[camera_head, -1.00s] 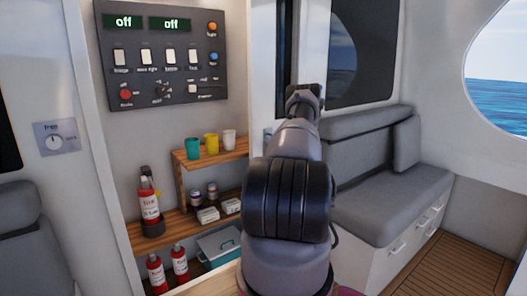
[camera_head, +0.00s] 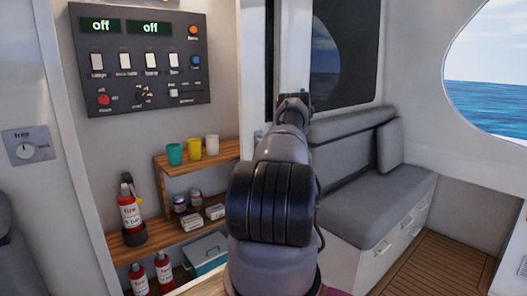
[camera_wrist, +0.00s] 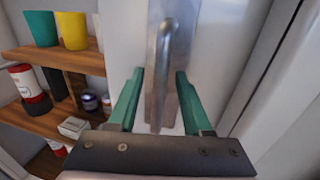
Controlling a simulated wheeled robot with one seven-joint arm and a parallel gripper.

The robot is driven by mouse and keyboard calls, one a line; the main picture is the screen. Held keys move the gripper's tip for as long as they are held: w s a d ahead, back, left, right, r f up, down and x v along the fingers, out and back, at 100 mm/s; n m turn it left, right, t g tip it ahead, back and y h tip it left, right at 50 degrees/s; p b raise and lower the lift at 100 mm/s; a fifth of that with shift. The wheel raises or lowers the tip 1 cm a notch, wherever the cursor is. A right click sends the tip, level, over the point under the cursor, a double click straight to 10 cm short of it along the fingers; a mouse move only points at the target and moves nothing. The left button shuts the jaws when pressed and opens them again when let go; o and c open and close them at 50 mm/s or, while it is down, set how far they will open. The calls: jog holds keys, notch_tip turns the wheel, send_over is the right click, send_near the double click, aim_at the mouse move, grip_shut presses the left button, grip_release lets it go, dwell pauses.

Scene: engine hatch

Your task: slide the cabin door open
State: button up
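The cabin door shows as a pale panel (camera_wrist: 125,35) in the wrist view. A grey metal bar handle (camera_wrist: 164,60) stands upright on a metal backplate on it. My gripper (camera_wrist: 160,80) has two green fingers, open, one on each side of the handle. Gaps show between the fingers and the bar, and I cannot tell whether either touches it. In the head view my gripper (camera_head: 292,100) is at the far end of my arm, in front of the pale upright strip beside a dark window. My arm hides the handle there.
Left of the handle are wooden shelves (camera_head: 205,165) with cups (camera_head: 193,148), jars and fire extinguishers (camera_head: 130,212). A control panel (camera_head: 140,55) hangs above. A grey bench (camera_head: 375,205) stands right of my arm. Wooden floor (camera_head: 435,265) is clear at lower right.

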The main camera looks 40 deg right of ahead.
jog(key=s+d, duration=0.2)
jog(key=s, duration=0.8)
jog(key=shift+s, duration=0.3)
